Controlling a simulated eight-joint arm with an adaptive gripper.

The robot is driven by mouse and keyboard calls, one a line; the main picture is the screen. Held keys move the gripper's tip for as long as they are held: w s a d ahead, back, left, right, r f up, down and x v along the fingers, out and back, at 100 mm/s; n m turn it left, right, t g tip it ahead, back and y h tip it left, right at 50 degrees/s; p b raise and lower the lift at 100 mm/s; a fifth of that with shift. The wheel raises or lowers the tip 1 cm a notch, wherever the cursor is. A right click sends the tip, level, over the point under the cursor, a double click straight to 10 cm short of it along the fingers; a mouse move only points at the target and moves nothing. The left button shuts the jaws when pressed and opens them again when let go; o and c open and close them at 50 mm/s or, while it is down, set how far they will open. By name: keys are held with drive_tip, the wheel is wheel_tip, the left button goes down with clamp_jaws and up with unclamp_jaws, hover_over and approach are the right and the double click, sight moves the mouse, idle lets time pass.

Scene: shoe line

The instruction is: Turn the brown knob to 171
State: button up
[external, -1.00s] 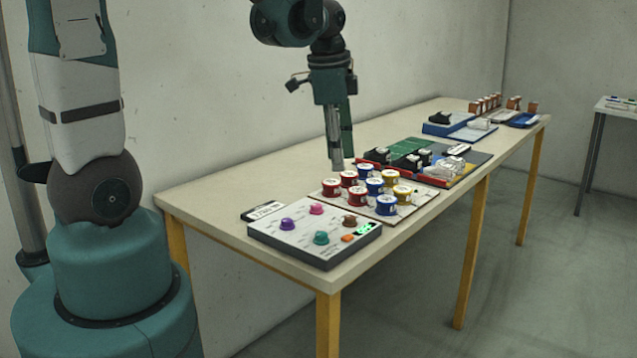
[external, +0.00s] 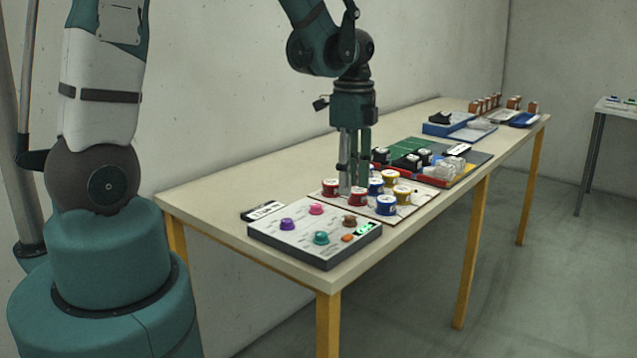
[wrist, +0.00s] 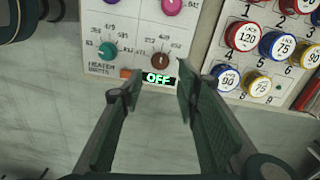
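The brown knob (external: 349,221) sits on the light control panel (external: 275,236), above an orange button (external: 347,238) and beside a small green display. In the wrist view the brown knob (wrist: 160,59) has small printed numbers around it, hard to read, and the display (wrist: 158,78) reads OFF.
Purple (external: 287,224), pink (external: 316,208) and teal (external: 321,237) knobs share the panel. The board of red, blue and yellow tins (external: 386,205) stands close beside it, with trays farther along the table. A small black-and-white label block (external: 262,211) lies behind the panel.

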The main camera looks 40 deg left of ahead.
sight(350, 217)
drive_tip(key=shift+f, duration=0.15)
drive_tip(key=shift+f+b, duration=0.5)
drive_tip(key=shift+f, duration=3.25)
drive_tip(key=shift+c, duration=0.4)
drive_tip(key=c, duration=0.8)
